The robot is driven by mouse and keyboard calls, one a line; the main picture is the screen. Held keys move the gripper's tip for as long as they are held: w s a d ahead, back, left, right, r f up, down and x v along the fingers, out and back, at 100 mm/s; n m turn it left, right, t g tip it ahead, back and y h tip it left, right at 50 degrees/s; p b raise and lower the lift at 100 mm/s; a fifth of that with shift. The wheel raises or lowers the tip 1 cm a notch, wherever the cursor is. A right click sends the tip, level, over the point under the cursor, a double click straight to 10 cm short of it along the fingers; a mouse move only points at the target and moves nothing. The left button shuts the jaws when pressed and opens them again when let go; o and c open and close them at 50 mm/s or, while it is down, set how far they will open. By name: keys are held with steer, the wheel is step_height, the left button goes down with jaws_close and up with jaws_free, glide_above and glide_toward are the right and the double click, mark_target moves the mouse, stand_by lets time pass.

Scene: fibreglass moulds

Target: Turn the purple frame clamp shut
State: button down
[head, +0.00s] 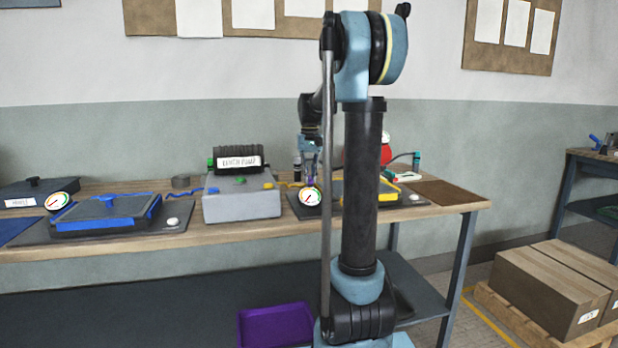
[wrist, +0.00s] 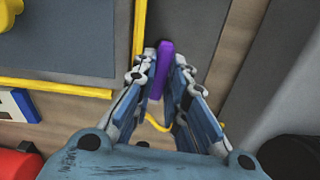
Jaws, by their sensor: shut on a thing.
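The purple frame clamp (wrist: 162,72) shows in the wrist view as a slim purple bar between my gripper's fingers. My gripper (wrist: 165,58) is shut on it, and the bar's far end sticks out a little past the fingertips. In the head view my gripper (head: 310,172) points down over the workbench, beside the yellow-edged mould (head: 350,199). The clamp is too small there to make out clearly. The clamp's base is hidden in both views.
A grey pump box (head: 242,205) stands left of my gripper, with a blue-framed mould (head: 107,212) farther left. A round gauge (head: 310,197) sits just below my gripper. A purple bin (head: 275,326) is on the lower shelf.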

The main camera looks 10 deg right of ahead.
steer(key=m, duration=0.4)
steer(key=shift+d, duration=0.15)
steer(key=m, duration=0.4)
steer(key=shift+s+d+m, duration=0.1)
steer(key=shift+m, duration=0.2)
steer(key=m, duration=0.4)
steer(key=shift+s, duration=0.1)
steer(key=shift+m, duration=2)
steer(key=c, duration=1.6)
jaws_free()
steer(key=shift+s, duration=0.1)
step_height(320, 180, up, 12)
